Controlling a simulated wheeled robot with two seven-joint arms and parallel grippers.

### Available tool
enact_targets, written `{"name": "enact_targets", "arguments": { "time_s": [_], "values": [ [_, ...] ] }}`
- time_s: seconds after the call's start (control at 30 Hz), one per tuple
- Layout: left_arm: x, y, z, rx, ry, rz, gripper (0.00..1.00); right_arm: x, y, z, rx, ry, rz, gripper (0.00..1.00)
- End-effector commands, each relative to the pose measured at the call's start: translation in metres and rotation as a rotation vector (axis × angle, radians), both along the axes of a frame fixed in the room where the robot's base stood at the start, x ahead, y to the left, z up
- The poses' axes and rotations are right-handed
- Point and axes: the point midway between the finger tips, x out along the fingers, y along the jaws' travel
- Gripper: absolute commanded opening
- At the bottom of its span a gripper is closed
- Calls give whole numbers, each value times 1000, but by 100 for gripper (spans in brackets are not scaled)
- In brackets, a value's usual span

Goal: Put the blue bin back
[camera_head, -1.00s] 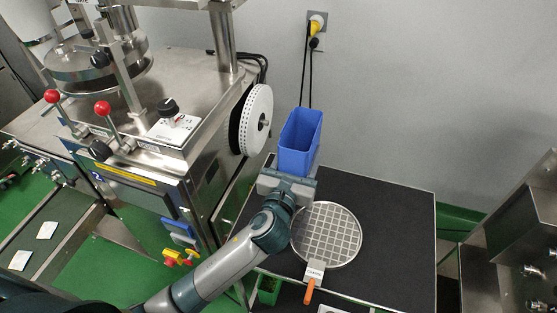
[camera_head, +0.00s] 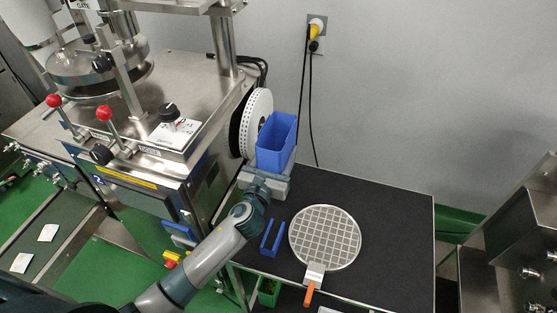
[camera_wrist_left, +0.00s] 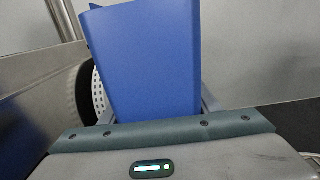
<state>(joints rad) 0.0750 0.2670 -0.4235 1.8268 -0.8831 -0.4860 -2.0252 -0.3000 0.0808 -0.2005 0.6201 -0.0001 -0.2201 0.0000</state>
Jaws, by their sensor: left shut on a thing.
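The blue bin (camera_head: 276,143) is an open-topped box, upright, at the back left of the dark table (camera_head: 395,225). My left gripper (camera_head: 265,178) is shut on the blue bin and reaches it from the front. In the left wrist view the blue bin (camera_wrist_left: 153,60) fills the middle, just past the gripper (camera_wrist_left: 155,118). I cannot tell whether its base touches the table. My right gripper does not show.
The steel machine with a white perforated wheel (camera_head: 256,115) stands close left of the bin. A round grid plate (camera_head: 325,237), a scraper with orange handle (camera_head: 311,285) and a blue U-shaped piece (camera_head: 272,240) lie on the table. Its right side is clear.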

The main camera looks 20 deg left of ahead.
Motion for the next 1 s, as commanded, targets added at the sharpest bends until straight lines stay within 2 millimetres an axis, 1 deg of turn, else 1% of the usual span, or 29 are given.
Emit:
{"name": "enact_targets", "arguments": {
  "time_s": [0.2, 0.3, 0.63, 0.77, 0.8, 0.83, 0.87, 1.0],
  "values": [
    [0, 0, -28, -3, 4, 3, 15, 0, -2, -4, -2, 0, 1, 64],
    [0, 0, -35, -2, 2, 2, 15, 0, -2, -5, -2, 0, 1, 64],
    [0, 0, -37, 0, 1, 0, 15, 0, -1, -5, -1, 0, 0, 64],
    [0, 0, -41, 0, 1, 0, 15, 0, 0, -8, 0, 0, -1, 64],
    [0, 0, -40, 0, 2, 0, 63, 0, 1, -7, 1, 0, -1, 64],
    [0, 0, -40, 0, 2, 0, 70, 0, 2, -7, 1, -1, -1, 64],
    [0, 0, -40, 0, 2, 0, 75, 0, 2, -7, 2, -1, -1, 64],
    [0, 0, -40, 0, 2, 0, 75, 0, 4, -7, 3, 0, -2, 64]
  ]
}}
